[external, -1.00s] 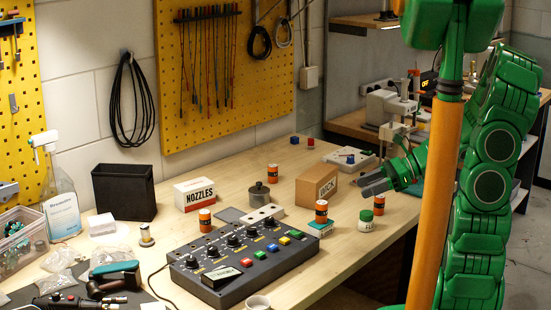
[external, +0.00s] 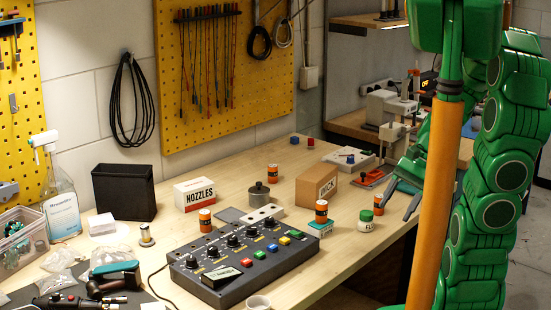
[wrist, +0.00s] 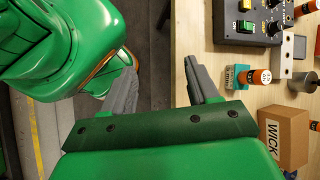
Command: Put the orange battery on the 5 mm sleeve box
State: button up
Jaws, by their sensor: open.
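An orange battery (external: 321,211) with dark bands stands upright at a small teal box (external: 320,228) near the bench's front edge; I cannot tell for sure if it rests on the box or behind it. In the wrist view the battery (wrist: 258,77) and the teal box (wrist: 236,76) touch or overlap. Two similar batteries stand at the left (external: 206,220) and the back (external: 272,173). No box label reading 5 mm sleeve is legible. My gripper (external: 399,206) is open and empty, right of these things, near the front edge. In the wrist view its fingers (wrist: 160,64) are wide apart.
A green-lidded jar (external: 366,221) and the WICK carton (external: 317,186) stand near the teal box. A red tool (external: 373,177) lies behind my gripper.

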jog(key=s+d+r+n+t+h, duration=0.1)
jog(key=s+d+r+n+h, duration=0.2)
jog(key=s+d+n+h, duration=0.3)
jog(key=shift+s+d+r+t, duration=0.2)
jog(key=shift+s+d+t, duration=0.15)
jog(key=shift+d, duration=2.25)
